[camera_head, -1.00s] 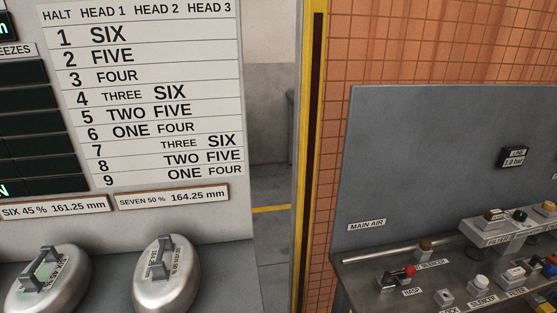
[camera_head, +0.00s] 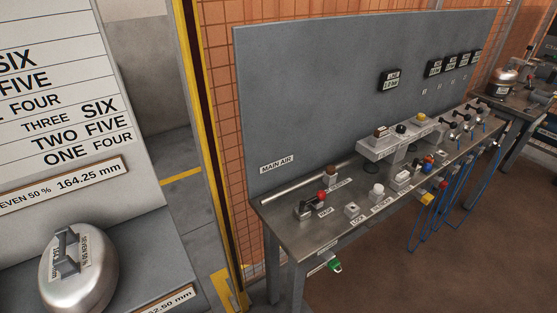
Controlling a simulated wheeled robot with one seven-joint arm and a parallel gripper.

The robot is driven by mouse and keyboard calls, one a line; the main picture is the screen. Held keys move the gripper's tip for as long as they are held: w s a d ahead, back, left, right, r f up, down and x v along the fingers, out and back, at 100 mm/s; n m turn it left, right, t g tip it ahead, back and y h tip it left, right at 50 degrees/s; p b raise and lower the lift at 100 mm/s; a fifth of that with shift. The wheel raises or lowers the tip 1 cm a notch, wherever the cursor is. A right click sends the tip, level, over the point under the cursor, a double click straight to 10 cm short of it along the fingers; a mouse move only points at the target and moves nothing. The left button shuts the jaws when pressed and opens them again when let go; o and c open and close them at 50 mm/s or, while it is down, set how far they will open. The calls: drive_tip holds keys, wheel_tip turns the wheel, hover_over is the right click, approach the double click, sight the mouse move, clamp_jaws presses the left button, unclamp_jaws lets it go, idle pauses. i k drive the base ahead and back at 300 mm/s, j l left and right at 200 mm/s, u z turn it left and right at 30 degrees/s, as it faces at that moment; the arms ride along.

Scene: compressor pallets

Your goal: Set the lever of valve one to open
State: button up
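A steel bench (camera_head: 285,232) with a grey back panel (camera_head: 330,110) stands at the centre and right. Toward its far right end is a row of small black-handled valves (camera_head: 453,124), with blue hoses (camera_head: 424,222) hanging below the front edge. Which of them is valve one cannot be told, since their labels are too small to read. The lever positions are also too small to tell. My gripper is not in view.
A MAIN AIR label (camera_head: 277,163) and a red-knobbed fitting (camera_head: 321,196) are at the bench's near left end. A yellow post (camera_head: 190,80) and a chart board with a rounded metal weight (camera_head: 78,272) stand at left. Brown floor (camera_head: 380,275) before the bench is clear.

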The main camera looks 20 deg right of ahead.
sight(454, 125)
drive_tip(key=z, duration=1.3)
drive_tip(key=i+u, duration=0.25)
drive_tip(key=i, duration=0.2)
drive_tip(key=i+l+u, duration=0.2)
drive_tip(key=i, duration=0.3)
drive_tip(key=i+u, duration=0.25)
drive_tip(key=i, duration=0.2)
drive_tip(key=i+l+u, duration=0.2)
drive_tip(key=i, duration=0.25)
drive_tip(key=l, duration=0.1)
